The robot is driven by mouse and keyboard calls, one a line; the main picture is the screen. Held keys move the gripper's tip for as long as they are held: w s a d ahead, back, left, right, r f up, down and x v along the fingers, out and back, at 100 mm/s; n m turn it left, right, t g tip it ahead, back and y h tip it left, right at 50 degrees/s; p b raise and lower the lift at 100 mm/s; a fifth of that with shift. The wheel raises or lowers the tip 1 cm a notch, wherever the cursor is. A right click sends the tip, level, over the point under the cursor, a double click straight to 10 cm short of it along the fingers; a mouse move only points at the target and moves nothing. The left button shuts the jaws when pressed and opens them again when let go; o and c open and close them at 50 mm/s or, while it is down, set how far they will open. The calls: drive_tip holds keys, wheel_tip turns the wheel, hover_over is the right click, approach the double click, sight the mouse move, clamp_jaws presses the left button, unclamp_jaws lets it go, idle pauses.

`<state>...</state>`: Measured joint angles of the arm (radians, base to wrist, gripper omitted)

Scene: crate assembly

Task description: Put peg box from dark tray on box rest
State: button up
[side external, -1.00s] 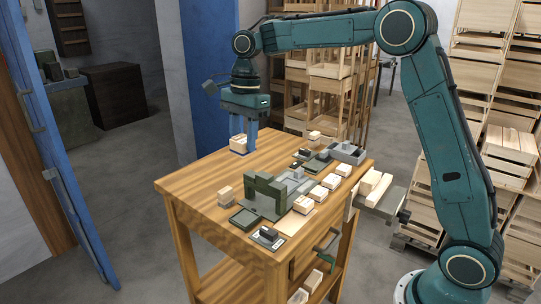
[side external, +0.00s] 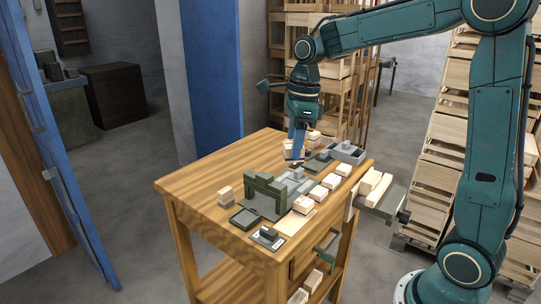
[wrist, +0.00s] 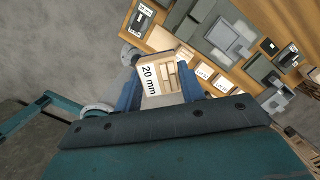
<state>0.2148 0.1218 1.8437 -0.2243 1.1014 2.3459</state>
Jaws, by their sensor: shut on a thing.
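My gripper (side external: 295,150) is shut on the peg box (wrist: 175,78), a small wooden box with light pegs and a white "20 mm" label. In the wrist view the box sits between my two blue fingers (wrist: 160,88). In the side view the box is partly hidden by the fingers, over the back part of the table near the grey fixtures. A dark green tray (side external: 244,218) lies empty at the front left; another dark tray (side external: 318,163) stands further back. I cannot tell which piece is the box rest.
A green arch-shaped block (side external: 265,192) stands mid-table beside grey fixtures. Several wooden boxes (side external: 331,181) line the right side. A grey bin (side external: 347,152) is at the back right. The table's far left (side external: 225,165) is clear.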

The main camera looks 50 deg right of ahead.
drive_tip(key=shift+f, duration=0.1)
approach(289, 225)
drive_tip(key=f, duration=0.5)
drive_tip(key=shift+w+a+f, duration=0.15)
drive_tip(key=shift+w+a, duration=0.1)
drive_tip(key=shift+w, duration=0.05)
idle(0.6)
drive_tip(key=shift+f, duration=0.15)
drive_tip(key=o, duration=0.7)
wheel_tip(289, 225, up, 12)
drive_tip(key=s+d, duration=0.1)
idle(0.5)
idle(0.3)
